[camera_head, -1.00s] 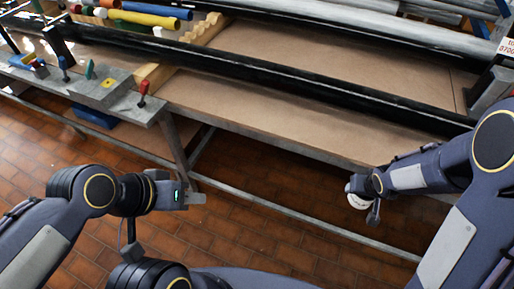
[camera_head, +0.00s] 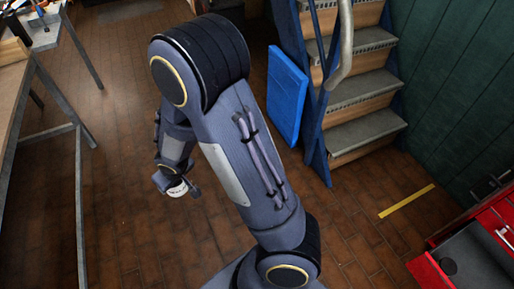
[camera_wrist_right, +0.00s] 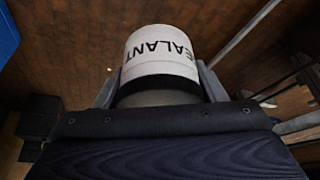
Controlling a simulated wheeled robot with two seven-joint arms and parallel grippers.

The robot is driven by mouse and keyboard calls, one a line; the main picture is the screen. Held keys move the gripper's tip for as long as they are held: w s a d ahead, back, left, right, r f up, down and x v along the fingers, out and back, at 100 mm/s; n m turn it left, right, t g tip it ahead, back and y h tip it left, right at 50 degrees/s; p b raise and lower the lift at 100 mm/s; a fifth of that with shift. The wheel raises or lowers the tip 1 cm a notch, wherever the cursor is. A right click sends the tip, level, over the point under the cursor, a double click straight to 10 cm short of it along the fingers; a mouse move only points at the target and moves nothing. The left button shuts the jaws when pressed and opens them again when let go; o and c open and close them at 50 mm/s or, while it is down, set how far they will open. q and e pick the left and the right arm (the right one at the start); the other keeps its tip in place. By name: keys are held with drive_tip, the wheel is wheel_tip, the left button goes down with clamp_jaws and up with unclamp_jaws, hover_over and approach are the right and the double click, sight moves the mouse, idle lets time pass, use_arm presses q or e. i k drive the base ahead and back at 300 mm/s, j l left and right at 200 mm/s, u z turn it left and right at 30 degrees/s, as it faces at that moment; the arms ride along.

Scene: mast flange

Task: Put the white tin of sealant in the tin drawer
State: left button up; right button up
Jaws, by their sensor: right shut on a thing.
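The white tin of sealant (camera_head: 177,190) is small and partly hidden behind the gripper in the head view. In the right wrist view the tin (camera_wrist_right: 160,48) fills the upper middle, with black lettering reading "EALANT". My right gripper (camera_wrist_right: 160,88) is shut on the tin, one finger on each side of it. In the head view the right gripper (camera_head: 176,182) holds it above the brown floor. A red drawer unit (camera_head: 428,275) shows at the lower right edge, cut off by the frame; I cannot tell which part is the tin drawer. My left gripper is out of view.
Blue-framed steps (camera_head: 350,95) stand at the upper middle, with a blue panel (camera_head: 287,95) beside them. A green wall (camera_head: 455,90) is at the right. A workbench (camera_head: 22,85) runs along the left edge. Tiled floor with a yellow strip (camera_head: 406,201) lies open between.

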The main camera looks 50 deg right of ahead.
sight(473, 268)
drive_tip(key=k+l+z, duration=0.1)
drive_tip(key=z, duration=2.35)
drive_tip(key=i+l+z, duration=0.15)
drive_tip(key=l, duration=0.25)
drive_tip(key=i+l+z, duration=0.1)
drive_tip(key=l, duration=0.3)
drive_tip(key=i+l+z, duration=0.15)
drive_tip(key=l, duration=0.2)
